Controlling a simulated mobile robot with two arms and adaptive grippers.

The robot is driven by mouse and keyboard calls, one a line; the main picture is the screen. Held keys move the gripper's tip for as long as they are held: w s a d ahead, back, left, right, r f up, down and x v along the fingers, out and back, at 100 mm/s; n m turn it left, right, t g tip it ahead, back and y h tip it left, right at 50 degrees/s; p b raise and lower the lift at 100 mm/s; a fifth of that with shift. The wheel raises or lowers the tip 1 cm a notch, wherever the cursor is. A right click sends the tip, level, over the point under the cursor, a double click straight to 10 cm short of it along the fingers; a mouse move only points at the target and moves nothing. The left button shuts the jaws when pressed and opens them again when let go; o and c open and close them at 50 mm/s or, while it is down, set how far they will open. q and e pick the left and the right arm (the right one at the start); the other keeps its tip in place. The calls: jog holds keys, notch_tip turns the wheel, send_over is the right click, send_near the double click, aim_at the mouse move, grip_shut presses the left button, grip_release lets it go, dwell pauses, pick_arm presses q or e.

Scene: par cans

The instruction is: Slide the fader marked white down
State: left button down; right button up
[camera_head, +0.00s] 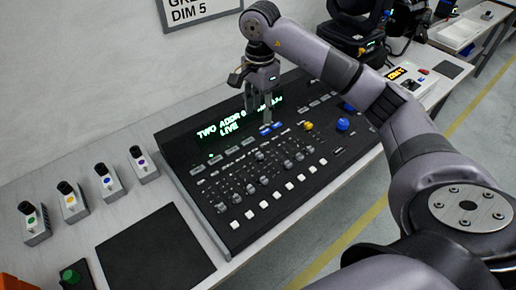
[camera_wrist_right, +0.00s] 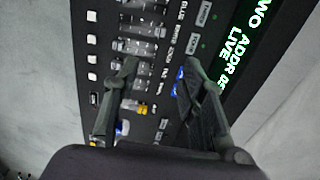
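The black lighting console (camera_head: 190,150) lies on the grey bench, its lit display (camera_head: 222,128) reading "TWO ADDR" and "LIVE". A row of grey fader knobs (camera_head: 263,180) runs across it, with white buttons in front. The fader labels are too small to read in the head view; I cannot tell for sure which fader is marked white. My right gripper (camera_head: 267,118) points down over the console, near the display and blue buttons. In the right wrist view its two fingers (camera_wrist_right: 160,64) are apart and empty, with fader knobs (camera_wrist_right: 143,30) beyond them. My left gripper is out of view.
Several small boxes with black knobs (camera_head: 108,182) stand on the bench at the left. A black mat (camera_head: 155,250) lies in front of them. A yellow knob (camera_head: 308,125) and a blue knob (camera_head: 343,124) rise from the console's right part. A wall stands behind.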

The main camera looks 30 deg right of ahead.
aim_at(259, 154)
notch_tip(259, 154, down, 16)
jog(key=p, duration=0.3)
jog(key=shift+f, duration=0.25)
jog(key=shift+c, duration=0.2)
grip_shut()
dwell(0.5)
